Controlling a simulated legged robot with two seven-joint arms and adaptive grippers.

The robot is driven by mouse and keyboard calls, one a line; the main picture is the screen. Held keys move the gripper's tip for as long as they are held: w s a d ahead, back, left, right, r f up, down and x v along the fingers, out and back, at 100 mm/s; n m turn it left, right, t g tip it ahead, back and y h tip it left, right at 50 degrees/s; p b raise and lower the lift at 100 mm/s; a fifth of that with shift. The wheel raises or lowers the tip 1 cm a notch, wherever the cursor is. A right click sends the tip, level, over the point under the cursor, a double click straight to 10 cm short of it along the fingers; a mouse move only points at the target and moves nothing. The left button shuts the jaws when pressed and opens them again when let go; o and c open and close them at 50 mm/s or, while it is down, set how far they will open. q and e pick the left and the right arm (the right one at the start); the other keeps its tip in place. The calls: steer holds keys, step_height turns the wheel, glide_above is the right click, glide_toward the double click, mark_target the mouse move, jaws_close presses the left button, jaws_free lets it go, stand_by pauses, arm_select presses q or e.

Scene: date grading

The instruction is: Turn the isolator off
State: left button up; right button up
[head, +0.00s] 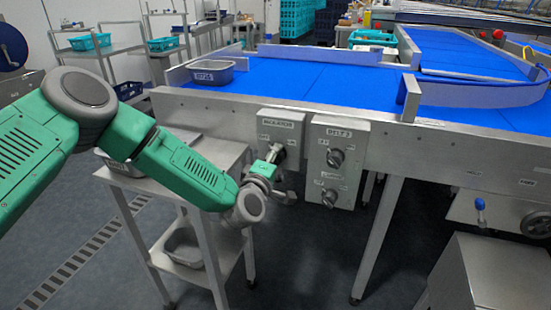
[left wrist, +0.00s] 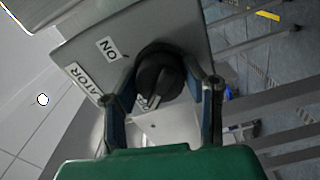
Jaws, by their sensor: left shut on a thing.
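The isolator is a grey box (head: 280,135) on the front of the conveyor frame, labelled at its top. Its black rotary knob (left wrist: 158,75) shows in the left wrist view, with an "ON" label beside it. My left gripper (head: 274,155) reaches the isolator's knob from the left in the head view. In the left wrist view its two fingers (left wrist: 162,92) stand on either side of the knob, shut on it. The knob's pale pointer mark is at its lower edge in that view. My right gripper is not in view.
A second grey box (head: 335,150) labelled "BELT 2" with two knobs sits just right of the isolator. A steel side table (head: 205,150) stands below my left arm. The blue conveyor belt (head: 310,80) carries a grey tub (head: 211,72).

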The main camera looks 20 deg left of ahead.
arm_select(q)
steer(key=o, duration=1.1)
steer(key=shift+s+a+f, duration=0.1)
steer(key=shift+f, duration=0.2)
steer(key=shift+o, duration=0.2)
steer(key=shift+r, duration=0.1)
steer(key=s, duration=1.2)
steer(key=shift+a, duration=0.25)
steer(key=shift+w, duration=0.1)
